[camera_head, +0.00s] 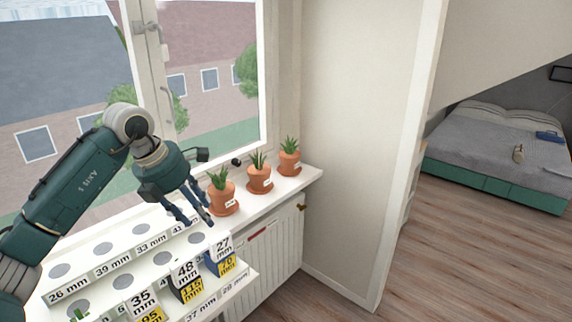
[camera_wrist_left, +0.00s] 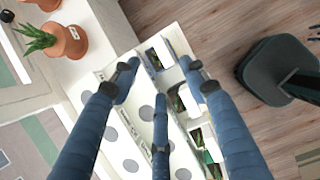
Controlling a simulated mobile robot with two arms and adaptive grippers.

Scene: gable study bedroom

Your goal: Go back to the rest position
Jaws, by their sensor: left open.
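My left gripper (camera_head: 190,208) is open in the head view, with its fingers pointing down over the stepped white rack on the sill. In the left wrist view its blue fingers (camera_wrist_left: 158,88) are spread, and I see nothing held between them. The rack (camera_head: 150,262) lies below the fingertips, with grey round spots and labels such as 26 mm, 39 mm and 33 mm. My right gripper is not in view.
Labelled boxes marked 35 mm, 48 mm (camera_head: 188,275) and 27 mm (camera_head: 223,250) stand along the rack's front. Three potted plants (camera_head: 259,179) stand on the sill right of my gripper. The window (camera_head: 215,80) is close behind. Floor (camera_head: 450,265) at right is clear.

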